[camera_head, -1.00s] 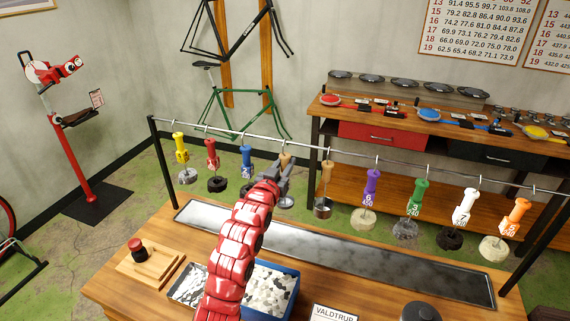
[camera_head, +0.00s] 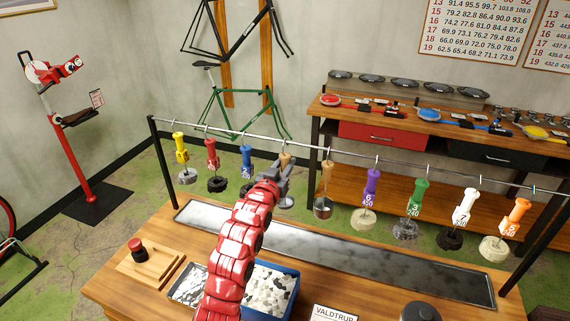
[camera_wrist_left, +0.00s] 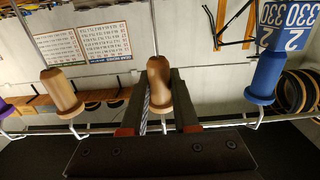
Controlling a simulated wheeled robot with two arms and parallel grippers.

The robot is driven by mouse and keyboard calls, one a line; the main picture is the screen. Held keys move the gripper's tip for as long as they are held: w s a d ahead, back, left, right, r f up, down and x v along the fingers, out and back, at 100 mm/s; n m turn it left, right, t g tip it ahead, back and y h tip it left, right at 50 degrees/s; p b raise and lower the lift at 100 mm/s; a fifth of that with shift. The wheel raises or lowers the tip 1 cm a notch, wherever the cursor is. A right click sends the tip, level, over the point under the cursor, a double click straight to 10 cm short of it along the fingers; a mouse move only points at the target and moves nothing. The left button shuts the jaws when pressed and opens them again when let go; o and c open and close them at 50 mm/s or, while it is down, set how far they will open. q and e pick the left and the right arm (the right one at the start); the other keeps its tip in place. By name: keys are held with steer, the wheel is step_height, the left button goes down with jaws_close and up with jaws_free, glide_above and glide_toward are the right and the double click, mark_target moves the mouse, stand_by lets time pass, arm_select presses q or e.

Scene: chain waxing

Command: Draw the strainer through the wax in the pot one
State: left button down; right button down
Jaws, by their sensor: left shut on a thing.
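A wooden-handled tool (camera_head: 285,160) hangs on the rail between the blue-handled tool and another wooden-handled one; its metal lower end shows just below my gripper. It looks like the strainer, though my arm partly hides it. My left gripper (camera_head: 282,174) reaches up from the front and is shut on its handle. In the left wrist view, the wooden handle (camera_wrist_left: 158,82) stands upright between the two fingers. A dark round thing with a knob (camera_head: 421,311), perhaps a lidded pot, is cut off by the bottom edge. No open wax shows. My right gripper is out of view.
Several coloured tools hang close by on the rail (camera_head: 225,134), among them the blue one (camera_head: 247,158) and the wooden-handled ladle-like one (camera_head: 327,174). A long metal tray (camera_head: 400,265) lies below. A blue box (camera_head: 293,299) and wooden board (camera_head: 135,272) stand in front.

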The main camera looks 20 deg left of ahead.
arm_select(q)
steer(key=shift+r, duration=0.1)
steer(key=shift+r, duration=1.4)
steer(key=shift+f, duration=0.1)
steer(key=shift+s+f, duration=0.1)
steer(key=shift+s, duration=0.45)
steer(key=shift+s+a, duration=0.1)
steer(key=shift+s, duration=1.65)
steer(key=shift+r, duration=0.2)
